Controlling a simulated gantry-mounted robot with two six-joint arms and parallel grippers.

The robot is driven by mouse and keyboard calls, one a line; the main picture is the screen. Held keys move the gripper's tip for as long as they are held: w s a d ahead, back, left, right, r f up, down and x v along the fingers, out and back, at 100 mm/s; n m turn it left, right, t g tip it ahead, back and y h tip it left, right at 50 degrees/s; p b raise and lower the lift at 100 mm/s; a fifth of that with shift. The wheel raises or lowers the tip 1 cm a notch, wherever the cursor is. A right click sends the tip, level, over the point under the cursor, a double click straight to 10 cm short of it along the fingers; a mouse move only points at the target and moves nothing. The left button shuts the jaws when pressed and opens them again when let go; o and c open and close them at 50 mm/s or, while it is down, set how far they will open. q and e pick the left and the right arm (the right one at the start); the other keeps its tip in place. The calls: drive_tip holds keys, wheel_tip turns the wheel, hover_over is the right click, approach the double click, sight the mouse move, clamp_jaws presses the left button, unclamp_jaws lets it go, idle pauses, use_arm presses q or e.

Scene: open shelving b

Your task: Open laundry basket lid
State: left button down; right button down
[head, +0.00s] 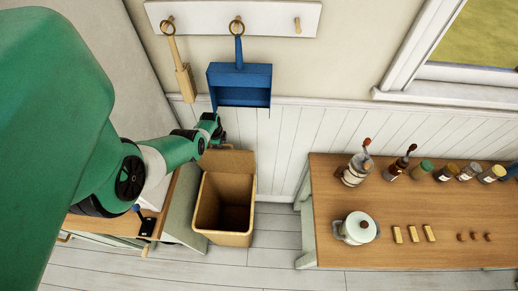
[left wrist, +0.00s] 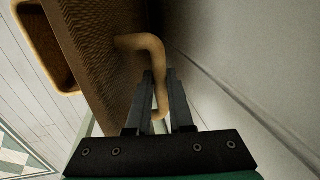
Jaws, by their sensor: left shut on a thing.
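The laundry basket (head: 224,238) stands on the floor against the wall in the head view, its dark inside showing. Its tan lid (head: 232,162) is raised at the back, close to the wall. In the left wrist view the woven lid (left wrist: 95,60) fills the left middle, with a curved tan handle (left wrist: 155,48) on it. My left gripper (left wrist: 160,78) is shut on the handle. In the head view the left gripper (head: 213,130) is at the upper left of the lid, partly hidden by its own arm. My right gripper is not in view.
A wooden counter (head: 150,225) stands close left of the basket. A blue dustpan (head: 240,82) and a brush (head: 184,78) hang above. Floor is clear in front.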

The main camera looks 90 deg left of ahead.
use_arm(q)
drive_tip(key=shift+a+r, duration=0.1)
drive_tip(key=shift+a, duration=0.15)
drive_tip(key=c, duration=0.8)
unclamp_jaws()
wheel_tip(320, 180, up, 11)
drive_tip(key=d+p, duration=0.2)
drive_tip(key=p, duration=1.1)
drive_tip(key=shift+s+d+r, duration=0.15)
drive_tip(key=shift+r, duration=0.05)
